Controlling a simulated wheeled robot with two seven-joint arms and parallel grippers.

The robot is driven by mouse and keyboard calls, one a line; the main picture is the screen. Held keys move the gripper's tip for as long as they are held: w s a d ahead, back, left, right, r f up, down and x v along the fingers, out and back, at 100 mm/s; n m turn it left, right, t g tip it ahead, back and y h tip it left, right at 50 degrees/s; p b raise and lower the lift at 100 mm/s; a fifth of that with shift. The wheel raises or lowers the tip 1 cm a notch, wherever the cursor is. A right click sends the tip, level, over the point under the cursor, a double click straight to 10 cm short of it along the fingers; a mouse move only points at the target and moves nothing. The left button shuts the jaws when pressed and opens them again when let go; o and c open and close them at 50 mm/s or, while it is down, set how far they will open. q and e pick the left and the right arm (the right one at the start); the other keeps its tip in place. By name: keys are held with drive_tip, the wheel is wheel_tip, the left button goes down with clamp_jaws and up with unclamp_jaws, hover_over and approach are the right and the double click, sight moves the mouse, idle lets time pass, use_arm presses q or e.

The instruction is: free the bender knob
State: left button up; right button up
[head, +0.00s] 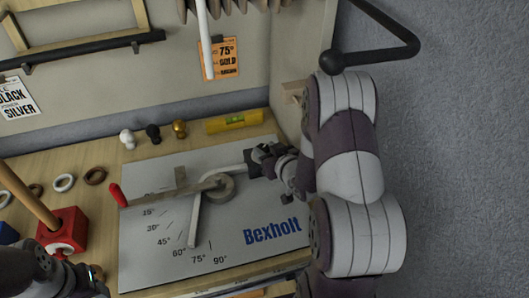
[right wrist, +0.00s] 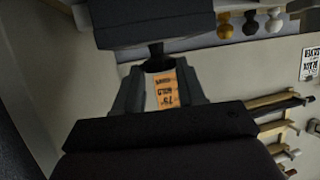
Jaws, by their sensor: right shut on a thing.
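The bender stands on a pale plate (head: 150,262) marked with angles and "Bexholt". It has a lever with a red grip (head: 118,195), a round grey roller (head: 222,187) and a pale bent rod (head: 195,222). A dark block (head: 252,165) sits at the plate's upper right; it fills the top of the right wrist view (right wrist: 150,25). A black knob (right wrist: 157,64) stands out from it on a short stem. My right gripper (head: 264,156) is shut on this knob, its fingers on either side. My left gripper (head: 88,280) is at the lower left, partly cut off, its fingers unclear.
A red block (head: 68,228) with a wooden rod is at left, near several rings (head: 64,183). White (head: 128,138), black (head: 153,133) and gold (head: 180,129) knobs and a yellow level (head: 235,121) line the back. An orange card (head: 224,58) hangs behind.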

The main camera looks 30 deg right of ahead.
drive_tip(key=shift+d+r+n+g+y+p, duration=0.15)
drive_tip(key=shift+n+y+p, duration=0.15)
drive_tip(key=shift+n+y, duration=0.4)
drive_tip(key=shift+d+f+n+g+y+p, duration=0.1)
drive_tip(key=shift+d+n+y+p, duration=0.15)
drive_tip(key=shift+n+y, duration=0.5)
drive_tip(key=shift+d+r+n+g+y+p, duration=0.1)
drive_tip(key=shift+n+y+p, duration=0.2)
drive_tip(key=shift+n+y, duration=0.4)
drive_tip(key=shift+w+y, duration=0.1)
drive_tip(key=shift+y, duration=0.15)
drive_tip(key=o, duration=1)
drive_tip(key=shift+o, duration=0.3)
